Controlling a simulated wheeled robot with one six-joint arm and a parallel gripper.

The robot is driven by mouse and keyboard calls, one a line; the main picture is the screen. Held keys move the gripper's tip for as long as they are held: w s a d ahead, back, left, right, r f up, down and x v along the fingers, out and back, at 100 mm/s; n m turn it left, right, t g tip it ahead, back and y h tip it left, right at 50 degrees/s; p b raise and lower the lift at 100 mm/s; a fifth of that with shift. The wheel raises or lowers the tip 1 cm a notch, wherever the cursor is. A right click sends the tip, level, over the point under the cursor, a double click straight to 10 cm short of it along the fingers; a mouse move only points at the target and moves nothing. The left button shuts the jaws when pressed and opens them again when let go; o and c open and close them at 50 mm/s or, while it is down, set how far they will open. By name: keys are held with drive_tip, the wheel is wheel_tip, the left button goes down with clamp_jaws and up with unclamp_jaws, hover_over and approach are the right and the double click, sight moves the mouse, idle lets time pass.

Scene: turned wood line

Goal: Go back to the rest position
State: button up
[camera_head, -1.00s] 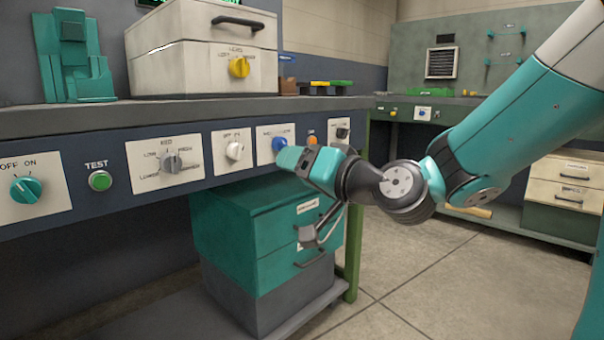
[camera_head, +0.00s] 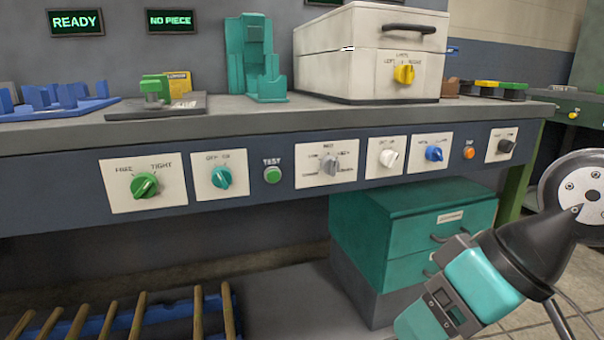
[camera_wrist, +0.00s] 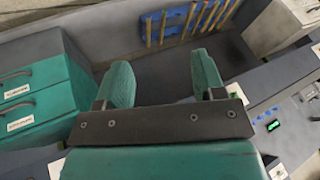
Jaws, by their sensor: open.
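My gripper shows in the wrist view (camera_wrist: 165,85), with its two teal fingers apart and nothing between them. In the head view my teal and black wrist is at the lower right, in front of the bench and the teal drawer cabinet (camera_head: 400,205). The fingertips are cut off or hidden there. The bench panel holds a green knob (camera_head: 145,185), a teal knob (camera_head: 221,177), a green TEST button (camera_head: 272,175), a grey knob (camera_head: 328,163), a white knob (camera_head: 388,157) and a blue knob (camera_head: 434,153). My gripper touches none of them.
On the bench top (camera_head: 240,112) stand a white box (camera_head: 350,72) with a yellow knob, a teal fixture (camera_head: 255,60) and a blue rack (camera_head: 60,100). Below is a blue rack with wooden rods (camera_head: 140,320). Screens read READY (camera_head: 76,22) and NO PIECE (camera_head: 171,21).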

drive_tip(key=s+r+g+p, duration=0.1)
drive_tip(key=s+r+p, duration=0.1)
drive_tip(key=r+p, duration=1.7)
drive_tip(key=s+d+r+n+g+h+p, duration=0.1)
drive_tip(key=s+r+p, duration=0.1)
drive_tip(key=r+p, duration=1.7)
drive_tip(key=shift+r+h, duration=0.15)
drive_tip(key=shift+h, duration=0.15)
drive_tip(key=shift+s+d, duration=0.1)
